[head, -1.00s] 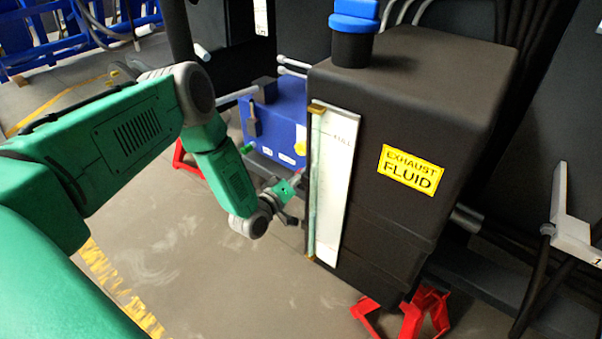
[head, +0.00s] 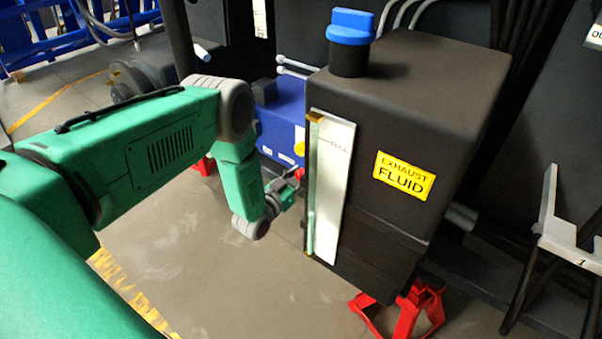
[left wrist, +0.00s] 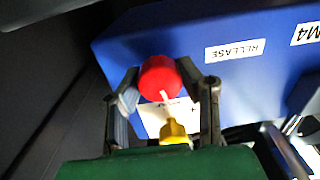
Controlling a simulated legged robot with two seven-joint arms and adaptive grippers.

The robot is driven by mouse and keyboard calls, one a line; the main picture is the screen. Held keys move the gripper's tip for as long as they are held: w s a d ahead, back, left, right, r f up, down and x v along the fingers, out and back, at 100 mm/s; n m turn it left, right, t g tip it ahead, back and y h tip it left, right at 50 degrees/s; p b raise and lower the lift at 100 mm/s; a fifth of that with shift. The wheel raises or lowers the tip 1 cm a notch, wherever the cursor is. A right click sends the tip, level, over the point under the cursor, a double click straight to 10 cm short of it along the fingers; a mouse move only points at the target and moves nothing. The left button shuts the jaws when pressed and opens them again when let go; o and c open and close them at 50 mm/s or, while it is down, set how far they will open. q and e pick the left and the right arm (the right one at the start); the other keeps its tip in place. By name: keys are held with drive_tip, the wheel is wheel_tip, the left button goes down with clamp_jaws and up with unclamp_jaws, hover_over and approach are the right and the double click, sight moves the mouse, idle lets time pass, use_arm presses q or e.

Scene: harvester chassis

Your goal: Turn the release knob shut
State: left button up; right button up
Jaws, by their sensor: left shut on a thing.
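The red release knob (left wrist: 160,77) has a white line on its face and sits on the blue box (left wrist: 140,40). A label reading RELEASE (left wrist: 235,50) appears upside down beside it. My left gripper (left wrist: 162,88) has one finger on each side of the knob and is shut on it. In the head view, the left gripper (head: 288,188) reaches the front of the blue box (head: 282,125), where a bit of the red knob (head: 299,173) shows. The knob is partly hidden there. My right gripper is not in view.
A black exhaust fluid tank (head: 420,120) with a blue cap (head: 351,27) and a sight gauge (head: 330,185) stands close to the right of the gripper. A yellow part (left wrist: 173,131) lies below the knob. Red stands (head: 415,310) are on the floor. Open floor lies at front left.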

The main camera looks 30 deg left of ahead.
use_arm(q)
drive_tip(key=shift+s+d+f+m, duration=0.25)
drive_tip(key=shift+f+m, duration=0.2)
drive_tip(key=shift+m, duration=0.65)
drive_tip(key=shift+a, duration=0.1)
drive_tip(key=o, duration=1.2)
drive_tip(key=shift+c, duration=0.2)
drive_tip(key=shift+w+a, duration=0.1)
drive_tip(key=shift+w, duration=0.05)
drive_tip(key=shift+r, duration=0.1)
drive_tip(key=s, duration=1.2)
drive_tip(key=shift+a, duration=0.3)
